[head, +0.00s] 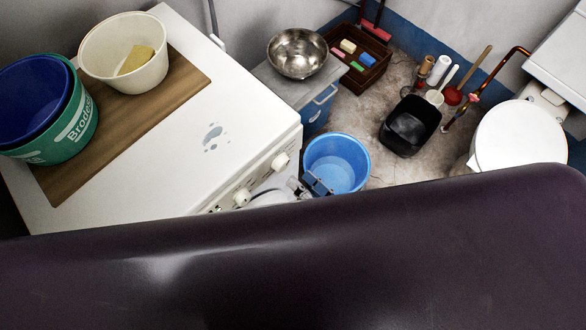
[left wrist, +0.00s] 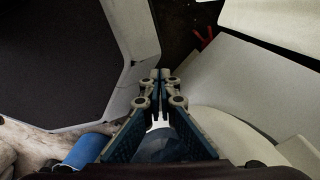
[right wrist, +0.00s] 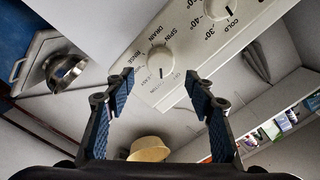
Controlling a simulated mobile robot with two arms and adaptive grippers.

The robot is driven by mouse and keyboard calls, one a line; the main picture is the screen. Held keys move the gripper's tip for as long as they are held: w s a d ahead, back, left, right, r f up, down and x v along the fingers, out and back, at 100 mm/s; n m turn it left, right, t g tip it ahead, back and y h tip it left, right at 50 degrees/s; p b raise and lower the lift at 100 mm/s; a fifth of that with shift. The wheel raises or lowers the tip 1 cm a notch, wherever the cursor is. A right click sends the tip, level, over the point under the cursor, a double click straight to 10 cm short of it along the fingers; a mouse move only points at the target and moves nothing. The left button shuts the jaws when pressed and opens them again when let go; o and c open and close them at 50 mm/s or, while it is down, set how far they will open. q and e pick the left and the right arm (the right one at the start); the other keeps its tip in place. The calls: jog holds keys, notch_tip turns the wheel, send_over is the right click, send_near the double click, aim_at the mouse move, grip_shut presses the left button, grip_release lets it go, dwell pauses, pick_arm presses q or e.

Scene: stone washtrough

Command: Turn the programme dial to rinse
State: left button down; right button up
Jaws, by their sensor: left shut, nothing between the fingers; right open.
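The programme dial (right wrist: 160,62) is a round white knob on the washing machine's pale panel in the right wrist view. Printed words such as spin, drain and rinse curve around it. Its pointer setting is too small to read surely. My right gripper (right wrist: 157,82) is open, its two blue-padded fingers on either side of the dial in the picture, with no clear contact. In the head view it shows small (head: 316,184) beside the machine's front. Two panel knobs show there; which is the programme dial is unclear. My left gripper (left wrist: 157,78) is shut and empty, away from the panel.
A temperature dial (right wrist: 222,34) sits beside the programme dial. The white machine (head: 205,90) carries a wooden board (head: 185,85) with tubs. A blue bucket (head: 340,150) stands on the floor near my right gripper. A toilet (head: 520,135) is at the right.

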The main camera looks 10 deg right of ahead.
jog(key=v, duration=0.6)
jog(key=shift+s+d, duration=0.25)
jog(key=shift+s, duration=0.05)
